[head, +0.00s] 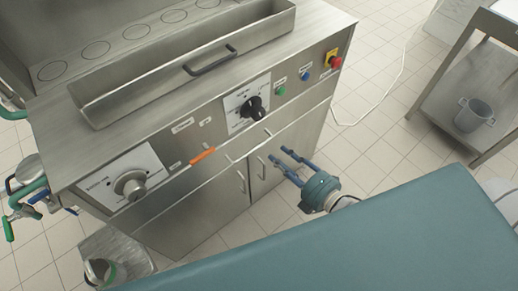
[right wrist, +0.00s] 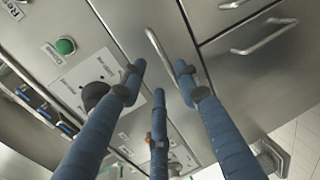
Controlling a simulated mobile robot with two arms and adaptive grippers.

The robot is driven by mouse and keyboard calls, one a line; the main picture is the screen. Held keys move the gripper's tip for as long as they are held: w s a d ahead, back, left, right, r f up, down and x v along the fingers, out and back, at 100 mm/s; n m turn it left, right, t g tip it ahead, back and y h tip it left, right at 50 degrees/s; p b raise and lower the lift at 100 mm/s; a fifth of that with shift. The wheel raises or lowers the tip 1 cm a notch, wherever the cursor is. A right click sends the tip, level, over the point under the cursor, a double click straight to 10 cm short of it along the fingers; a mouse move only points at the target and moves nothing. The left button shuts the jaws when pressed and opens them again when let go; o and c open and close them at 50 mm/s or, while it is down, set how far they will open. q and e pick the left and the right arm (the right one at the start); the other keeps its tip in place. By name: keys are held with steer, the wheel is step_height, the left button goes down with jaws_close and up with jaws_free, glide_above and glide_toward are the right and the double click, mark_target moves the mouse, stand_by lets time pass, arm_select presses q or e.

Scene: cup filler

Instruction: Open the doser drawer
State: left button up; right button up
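The steel cup filler has a narrow drawer front below its control panel, with a slim metal bar handle (right wrist: 157,48) in the right wrist view. I take this to be the doser drawer; it looks flush and closed. My right gripper (head: 279,161) is in front of the machine, close to the drawer and the cabinet doors. In the right wrist view its three blue fingers (right wrist: 158,85) are spread, with the bar handle seen beyond and between them. Nothing shows in its grasp, and I cannot tell whether it touches the handle. My left gripper is not in view.
A long open steel tray (head: 110,103) with a dark handle (head: 210,60) sits on top. Control knobs (head: 130,186), buttons and a red emergency stop (head: 335,63) line the panel. A steel table (head: 440,105) stands right; tiled floor lies between.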

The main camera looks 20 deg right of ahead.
mark_target(263, 144)
steer(key=x, duration=0.8)
steer(key=shift+w+f, duration=0.1)
steer(key=shift+w, duration=0.3)
steer(key=shift+w+a+f, duration=0.15)
steer(key=shift+w+a, duration=0.1)
steer(key=shift+w, duration=0.25)
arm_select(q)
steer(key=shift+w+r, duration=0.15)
arm_select(e)
steer(key=c, duration=0.7)
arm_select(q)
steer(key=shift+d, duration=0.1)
arm_select(e)
jaws_close()
